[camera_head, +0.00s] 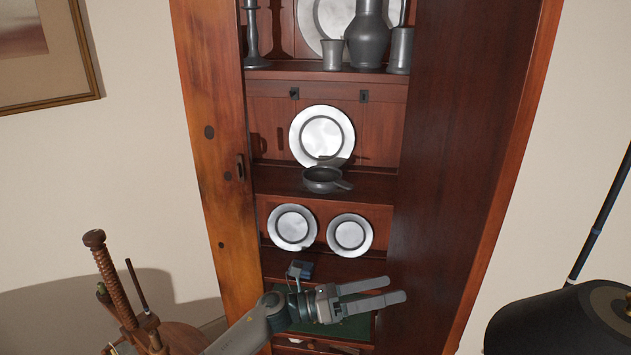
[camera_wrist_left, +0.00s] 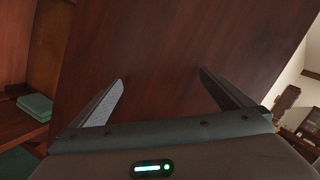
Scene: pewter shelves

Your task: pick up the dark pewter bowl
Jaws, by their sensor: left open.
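The dark pewter bowl (camera_head: 322,180) sits upright on the middle shelf (camera_head: 375,186) of the cabinet, in front of a large plate. A short handle on it points to the right. My left gripper (camera_head: 398,289) is open and empty, below and to the right of the bowl, level with the lower shelves. In the left wrist view the open fingers (camera_wrist_left: 161,75) face a dark wooden cabinet panel, and the bowl does not show there. My right gripper is not in view.
A large plate (camera_head: 322,136) stands behind the bowl. Two smaller plates (camera_head: 292,227) (camera_head: 350,235) stand on the shelf below. A pitcher (camera_head: 367,40) and cups are above. The cabinet's side panel (camera_head: 460,130) bounds the right. A wooden screw-post object (camera_head: 115,280) stands at lower left.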

